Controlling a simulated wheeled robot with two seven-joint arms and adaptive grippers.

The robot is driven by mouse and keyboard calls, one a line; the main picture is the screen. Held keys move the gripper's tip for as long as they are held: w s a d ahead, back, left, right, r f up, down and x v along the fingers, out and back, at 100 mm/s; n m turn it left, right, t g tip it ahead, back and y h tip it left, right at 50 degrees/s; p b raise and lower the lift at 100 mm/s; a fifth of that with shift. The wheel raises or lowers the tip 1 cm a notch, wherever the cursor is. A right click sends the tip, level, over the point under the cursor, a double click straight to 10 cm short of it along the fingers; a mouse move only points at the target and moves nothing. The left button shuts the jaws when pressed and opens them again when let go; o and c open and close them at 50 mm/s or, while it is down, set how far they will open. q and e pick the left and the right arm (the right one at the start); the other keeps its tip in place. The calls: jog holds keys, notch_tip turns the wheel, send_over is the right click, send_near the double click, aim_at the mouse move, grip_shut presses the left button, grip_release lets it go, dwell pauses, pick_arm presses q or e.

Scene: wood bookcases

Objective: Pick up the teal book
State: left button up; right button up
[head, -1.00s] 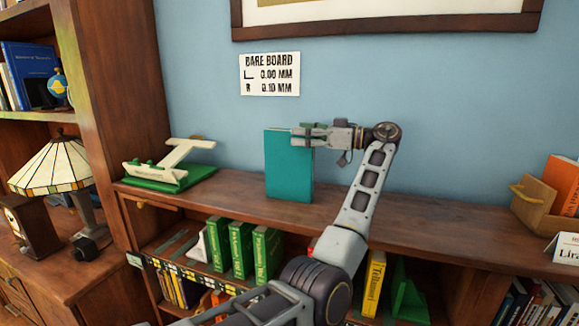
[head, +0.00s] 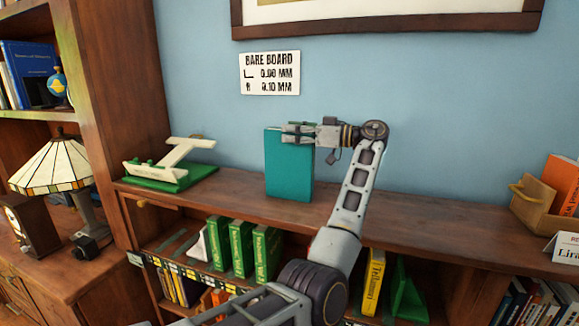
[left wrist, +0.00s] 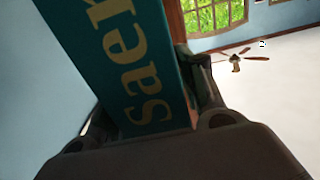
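The teal book (head: 288,170) stands upright on top of the low bookcase, near the wall. My left gripper (head: 297,132) is at the upper part of the book, reaching in from the right. In the left wrist view the book's spine (left wrist: 135,70), with pale lettering, lies between the fingers. One finger (left wrist: 203,78) is close against its right side; the other shows low on the left, seemingly a little apart. The fingers look open around the book; contact on both sides cannot be made out. My right gripper is not in view.
A white and green model (head: 172,165) stands to the left on the bookcase top (head: 420,215). A wooden box (head: 540,208) with an orange book stands at the right. Green books (head: 240,248) fill part of the shelf below. The top is clear on both sides of the teal book.

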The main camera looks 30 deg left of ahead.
pick_arm(q)
grip_shut()
jog(key=shift+r, duration=0.1)
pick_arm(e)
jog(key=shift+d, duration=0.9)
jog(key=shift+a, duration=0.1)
